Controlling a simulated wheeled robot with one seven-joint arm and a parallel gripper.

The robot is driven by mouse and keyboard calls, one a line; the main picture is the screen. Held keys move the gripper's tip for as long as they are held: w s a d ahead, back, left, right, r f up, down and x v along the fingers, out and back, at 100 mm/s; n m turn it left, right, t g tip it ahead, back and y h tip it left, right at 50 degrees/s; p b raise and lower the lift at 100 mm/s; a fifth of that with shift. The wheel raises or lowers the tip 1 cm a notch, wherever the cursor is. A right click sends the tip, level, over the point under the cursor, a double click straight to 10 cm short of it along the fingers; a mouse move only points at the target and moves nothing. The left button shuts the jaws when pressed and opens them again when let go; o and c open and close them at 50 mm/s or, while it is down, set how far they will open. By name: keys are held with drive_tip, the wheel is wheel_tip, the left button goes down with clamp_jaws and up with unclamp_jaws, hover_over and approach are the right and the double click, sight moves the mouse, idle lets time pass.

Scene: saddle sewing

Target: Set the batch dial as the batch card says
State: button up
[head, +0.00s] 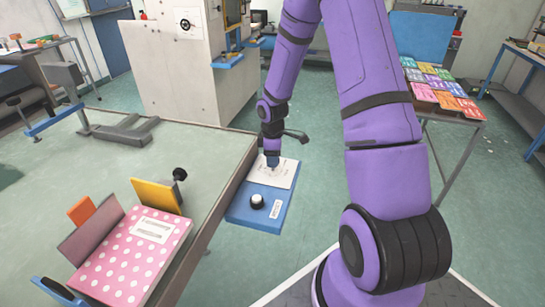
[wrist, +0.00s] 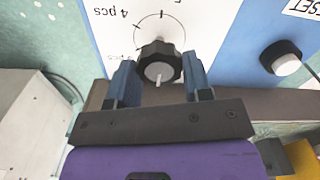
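The batch dial (wrist: 158,62) is a dark knob with a light pointer mark that runs toward the bottom of the wrist view. It sits on a white face plate (wrist: 215,22) marked "4 pcs" at upper left, with other labels cut off or partly hidden. In the head view, my gripper (head: 271,164) is down at the blue control box (head: 243,207), hiding the dial. I cannot make out a batch card that reads clearly.
A round button (wrist: 287,62) beside a label ending "SET" is close to the dial. The box stands against the table edge (head: 215,190). On the table lies a pink dotted folder (head: 128,262) with a white label, unreadable here. Coloured packets (head: 440,90) lie on a right-hand table.

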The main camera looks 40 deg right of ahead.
drive_tip(key=shift+m, duration=0.3)
drive_tip(key=m, duration=0.5)
drive_tip(key=shift+w+m, duration=0.1)
drive_tip(key=shift+m, duration=0.2)
drive_tip(key=m, duration=0.5)
drive_tip(key=shift+d, duration=0.15)
drive_tip(key=shift+m, duration=0.4)
drive_tip(key=o, duration=0.9)
wheel_tip(320, 180, up, 11)
drive_tip(key=shift+f, duration=0.1)
